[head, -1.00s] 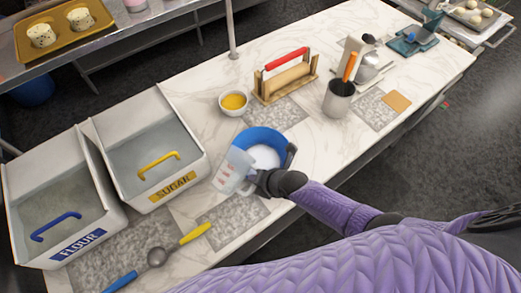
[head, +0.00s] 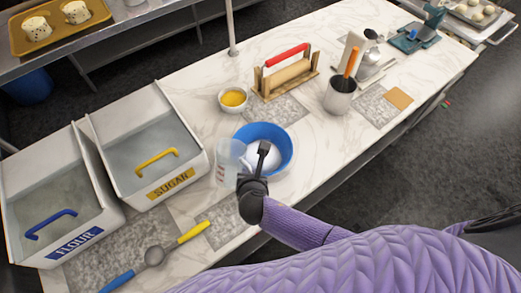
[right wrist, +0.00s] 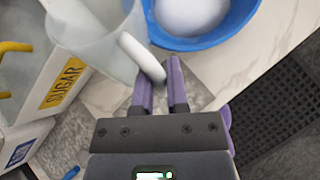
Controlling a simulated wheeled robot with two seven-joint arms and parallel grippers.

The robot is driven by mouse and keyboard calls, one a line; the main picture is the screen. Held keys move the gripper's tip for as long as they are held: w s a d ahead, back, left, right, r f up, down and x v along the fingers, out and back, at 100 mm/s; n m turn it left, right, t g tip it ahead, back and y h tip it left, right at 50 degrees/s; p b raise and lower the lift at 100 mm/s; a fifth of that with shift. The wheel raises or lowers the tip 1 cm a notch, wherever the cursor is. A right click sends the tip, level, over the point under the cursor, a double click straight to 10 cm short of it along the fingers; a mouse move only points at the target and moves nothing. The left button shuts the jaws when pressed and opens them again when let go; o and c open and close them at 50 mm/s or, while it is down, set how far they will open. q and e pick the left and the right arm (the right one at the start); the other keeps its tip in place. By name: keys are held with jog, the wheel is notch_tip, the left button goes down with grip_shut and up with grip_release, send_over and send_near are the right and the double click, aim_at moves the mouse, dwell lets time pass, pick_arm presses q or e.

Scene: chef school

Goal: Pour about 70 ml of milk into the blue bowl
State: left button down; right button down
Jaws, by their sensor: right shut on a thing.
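The blue bowl (head: 286,146) stands on the marble worktop with white contents in it. It also shows at the top of the right wrist view (right wrist: 202,43). A clear measuring jug (head: 227,158) with reddish markings is just left of the bowl and looks about upright. My right gripper (head: 253,166) is shut on the jug's handle. In the right wrist view the pale handle (right wrist: 138,55) runs down between the two fingers (right wrist: 158,80). The milk level in the jug cannot be read. My left gripper is not in view.
The sugar bin (head: 148,158) and flour bin (head: 62,200) stand left. A spoon with a yellow handle (head: 193,232) lies in front.

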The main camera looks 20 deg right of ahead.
jog(key=h+b, duration=0.1)
jog(key=t+h+b, duration=0.1)
jog(key=r+t+b, duration=0.1)
jog(key=shift+w+a+h, duration=0.15)
jog(key=shift+w+h, duration=0.1)
jog(key=shift+h, duration=0.15)
jog(key=shift+r+t+h, duration=0.4)
jog(key=shift+t+h, duration=0.1)
jog(key=shift+r, duration=0.15)
